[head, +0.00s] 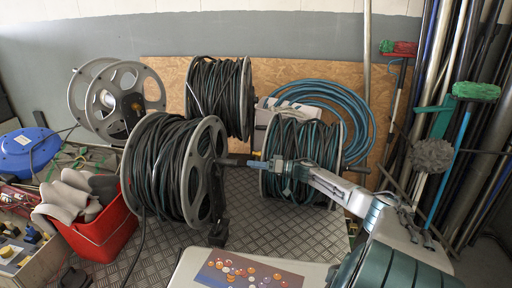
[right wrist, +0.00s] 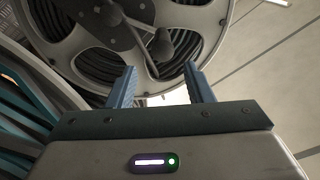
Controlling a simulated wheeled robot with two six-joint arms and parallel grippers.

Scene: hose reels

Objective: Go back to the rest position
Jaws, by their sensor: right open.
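My right gripper (head: 256,164) reaches in from the right in the head view, in front of the teal-and-black hose reel (head: 306,165). It points left toward the large front reel of black hose (head: 168,170) and its dark crank (head: 219,205). In the right wrist view the two blue fingers (right wrist: 163,80) stand apart with nothing held between them. Beyond their tips is a grey reel flange (right wrist: 100,62) with a dark crank and knob (right wrist: 160,44). I cannot tell the exact distance between fingertips and crank. My left gripper is not in view.
Another black reel (head: 218,98) and an empty grey reel (head: 108,97) stand behind. A red bin (head: 104,235) is at left. A pale board with a colourful picture (head: 245,272) lies in front. Poles and brushes (head: 476,91) crowd the right. Some checkered floor (head: 270,226) is clear.

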